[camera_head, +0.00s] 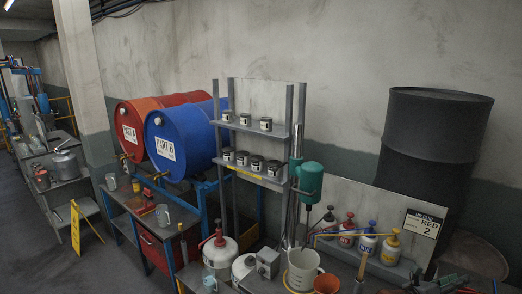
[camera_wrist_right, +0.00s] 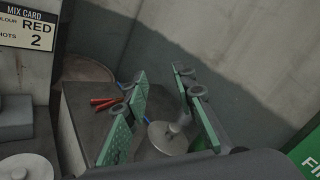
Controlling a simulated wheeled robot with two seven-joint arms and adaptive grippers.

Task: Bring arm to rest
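My right gripper (camera_wrist_right: 160,84) shows in the right wrist view with its two green-padded fingers apart and nothing held between them. A grey bench top with a round metal lid-like disc (camera_wrist_right: 168,138) shows beyond and below the fingers; I cannot tell how far below. In the head view, dark parts at the bottom right edge seem to be this gripper (camera_head: 446,283), small and partly cut off. My left gripper is in neither view.
A mix card reading RED 2 (camera_head: 423,223) stands behind several pump bottles (camera_head: 390,246). A black drum (camera_head: 433,140) stands behind. Red-handled tools (camera_wrist_right: 103,102) lie on the bench.

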